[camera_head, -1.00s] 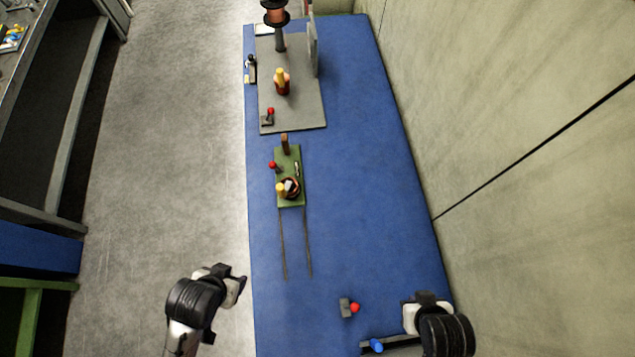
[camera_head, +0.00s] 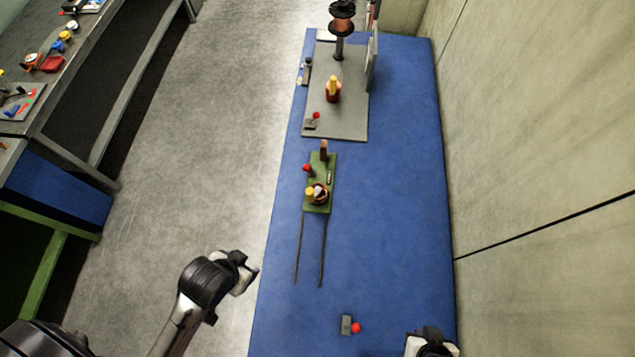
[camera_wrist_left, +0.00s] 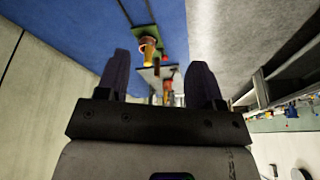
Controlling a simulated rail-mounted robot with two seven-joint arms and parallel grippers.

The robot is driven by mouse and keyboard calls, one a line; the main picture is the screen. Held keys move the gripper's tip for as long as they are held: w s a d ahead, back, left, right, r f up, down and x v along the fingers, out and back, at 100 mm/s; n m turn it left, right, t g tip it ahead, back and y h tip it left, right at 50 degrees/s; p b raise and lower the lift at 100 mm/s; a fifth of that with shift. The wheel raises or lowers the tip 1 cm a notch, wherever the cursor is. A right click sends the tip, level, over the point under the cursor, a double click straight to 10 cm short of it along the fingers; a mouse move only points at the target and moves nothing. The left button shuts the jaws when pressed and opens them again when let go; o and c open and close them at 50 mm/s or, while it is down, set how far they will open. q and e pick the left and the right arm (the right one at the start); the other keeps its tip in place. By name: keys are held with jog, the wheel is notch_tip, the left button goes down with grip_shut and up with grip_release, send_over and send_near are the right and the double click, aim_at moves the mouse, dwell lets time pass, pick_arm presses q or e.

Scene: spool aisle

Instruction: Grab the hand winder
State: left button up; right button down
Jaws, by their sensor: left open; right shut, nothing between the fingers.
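A small green board, which looks like the hand winder (camera_head: 329,172), lies on the blue bench top. It carries a copper coil with a yellow knob, a brown post and a red-knobbed lever. Two thin dark rods run from its near end. The board also shows in the left wrist view (camera_wrist_left: 140,14), beyond the fingers. My left gripper (camera_head: 252,277) is open and empty, over the bench's left edge, nearer than the board and apart from it. Its fingers show spread in the left wrist view (camera_wrist_left: 162,72). My right gripper (camera_head: 430,340) is shut and empty at the bottom edge, partly cut off.
A grey plate (camera_head: 350,118) with a copper spool on a post (camera_head: 341,20) and another yellow-topped piece stands farther back. A small grey block with a red knob (camera_head: 347,325) lies near the front. The wall is at right. The bench right of the board is clear.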

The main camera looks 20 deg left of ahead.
pick_arm(q)
jog(key=shift+o, duration=0.5)
jog(key=shift+o, duration=0.6)
jog(key=shift+d, duration=0.15)
